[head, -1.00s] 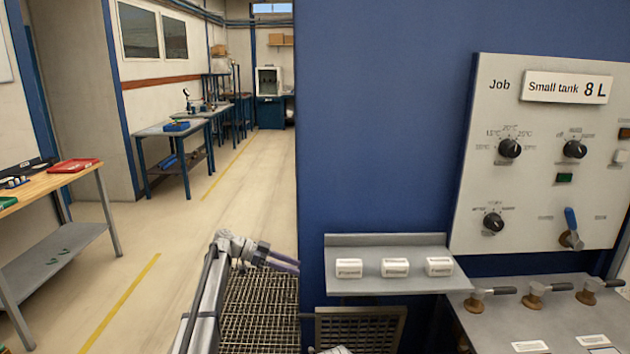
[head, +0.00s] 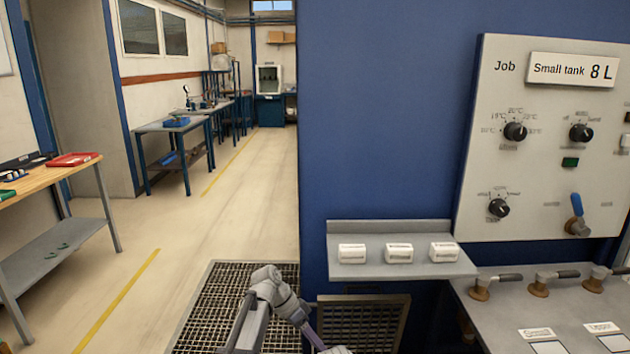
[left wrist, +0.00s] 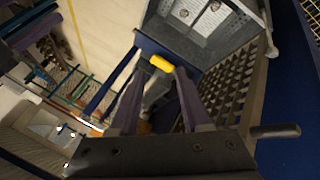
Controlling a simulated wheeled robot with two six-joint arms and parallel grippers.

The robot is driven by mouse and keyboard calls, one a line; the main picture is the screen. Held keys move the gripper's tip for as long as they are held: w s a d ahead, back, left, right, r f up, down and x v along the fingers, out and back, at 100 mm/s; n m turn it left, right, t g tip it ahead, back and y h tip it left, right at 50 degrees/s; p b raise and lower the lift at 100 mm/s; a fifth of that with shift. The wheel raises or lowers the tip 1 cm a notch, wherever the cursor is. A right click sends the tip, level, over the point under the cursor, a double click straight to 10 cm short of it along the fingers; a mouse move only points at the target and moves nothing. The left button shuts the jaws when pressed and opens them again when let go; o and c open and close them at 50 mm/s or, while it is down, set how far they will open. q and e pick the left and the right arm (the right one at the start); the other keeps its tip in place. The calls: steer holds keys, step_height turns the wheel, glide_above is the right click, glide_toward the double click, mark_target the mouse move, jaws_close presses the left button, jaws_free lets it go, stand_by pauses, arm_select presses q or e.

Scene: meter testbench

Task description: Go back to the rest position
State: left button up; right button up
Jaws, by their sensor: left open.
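My left arm (head: 268,285) stands over the floor grating at the bottom of the head view, bent with its wrist end pointing down and to the right. The left gripper is partly cut off at the bottom edge there. In the left wrist view the left gripper (left wrist: 159,76) shows two purple fingers spread apart. No object is held between them. A small yellow piece (left wrist: 160,63) shows beyond the fingertips; I cannot tell what it is. My right gripper is in neither view.
A grey shelf (head: 400,268) with three white labelled blocks juts from the blue wall (head: 385,120), right of my left arm. A control panel (head: 545,140) and a bench with valve handles (head: 540,284) stand farther right. Open floor (head: 240,200) lies to the left.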

arm_select(q)
steer(key=s+a+f+n+t+y+b, duration=0.1)
steer(key=s+a+f+n+y+b, duration=0.15)
steer(key=s, duration=0.55)
steer(key=s+a+f+n+y+b, duration=0.1)
steer(key=s+a+f+n+y, duration=0.2)
steer(key=s, duration=0.4)
steer(key=s+a+f+n+t+y+b, duration=0.1)
steer(key=s+f+n+y, duration=0.2)
steer(key=s, duration=0.5)
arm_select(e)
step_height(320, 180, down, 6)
arm_select(q)
step_height(320, 180, up, 18)
steer(key=w+p, duration=0.1)
steer(key=p, duration=1.7)
steer(key=shift+d+f+m, duration=0.15)
steer(key=shift+f+m, duration=0.1)
steer(key=shift+m, duration=0.2)
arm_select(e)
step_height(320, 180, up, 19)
arm_select(q)
steer(key=shift+h, duration=0.25)
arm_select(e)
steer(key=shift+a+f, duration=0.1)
